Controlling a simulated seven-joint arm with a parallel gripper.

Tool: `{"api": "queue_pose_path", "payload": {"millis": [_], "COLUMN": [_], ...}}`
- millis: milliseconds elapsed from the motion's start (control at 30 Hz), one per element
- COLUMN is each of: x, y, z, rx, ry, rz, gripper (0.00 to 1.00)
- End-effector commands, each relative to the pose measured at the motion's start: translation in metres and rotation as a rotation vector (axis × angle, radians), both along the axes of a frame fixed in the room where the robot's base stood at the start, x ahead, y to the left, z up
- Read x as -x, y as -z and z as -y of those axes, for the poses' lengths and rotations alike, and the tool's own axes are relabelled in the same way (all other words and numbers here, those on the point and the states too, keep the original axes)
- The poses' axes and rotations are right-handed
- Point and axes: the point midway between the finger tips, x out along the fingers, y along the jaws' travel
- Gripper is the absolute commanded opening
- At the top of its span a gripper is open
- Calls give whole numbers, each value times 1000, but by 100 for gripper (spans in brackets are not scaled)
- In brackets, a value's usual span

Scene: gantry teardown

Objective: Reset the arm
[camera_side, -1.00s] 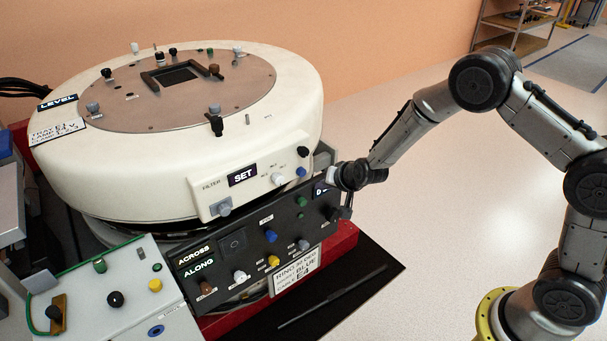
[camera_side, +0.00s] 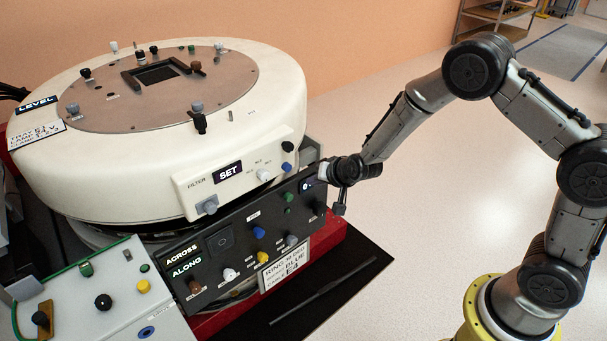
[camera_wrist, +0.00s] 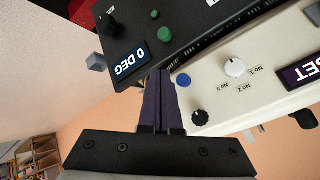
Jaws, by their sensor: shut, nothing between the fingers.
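My gripper (camera_side: 340,208) is at the right end of the black control panel (camera_side: 222,241), in front of the white round machine (camera_side: 110,180). In the wrist view, my gripper's two dark fingers (camera_wrist: 160,75) are together with nothing between them. Their tips lie over the edge of the black panel, between a small display reading "0 DEG" (camera_wrist: 131,64) and a blue button (camera_wrist: 183,80). Whether they touch the panel cannot be told.
A black knob (camera_wrist: 107,24) and a green button (camera_wrist: 165,34) are on the panel near the fingers. The "SET" display (camera_side: 228,172) is on the cream housing. A grey control box (camera_side: 105,300) stands at lower left.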

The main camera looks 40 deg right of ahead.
Motion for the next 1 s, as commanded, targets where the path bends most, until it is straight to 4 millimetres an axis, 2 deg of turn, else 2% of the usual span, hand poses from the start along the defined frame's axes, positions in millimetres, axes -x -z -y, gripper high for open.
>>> {"api": "queue_pose_path", "payload": {"millis": [67,167,200,267,300,367,400,467,500,567,667,733,800,900,1000], "x": [-11,-21,-22,-17,-9,8,23,50,71,104,168,216,258,303,332], "y": [-27,-83,-111,-154,-181,-220,-243,-271,-287,-305,-318,-313,-299,-271,-245], "z": [2,5,6,7,7,7,6,4,4,3,3,4,7,11,15], "rx": [-4,-10,-12,-14,-10,1,13,38,56,92,168,229,284,339,363], "ry": [6,9,5,-8,-25,-58,-85,-128,-158,-206,-293,-358,-418,-494,-561], "rz": [53,148,187,234,256,279,285,286,282,266,211,146,65,-70,-208], "gripper": [0,0,0,0,0,0,0,0,0,0,0,0,0,0,0]}}
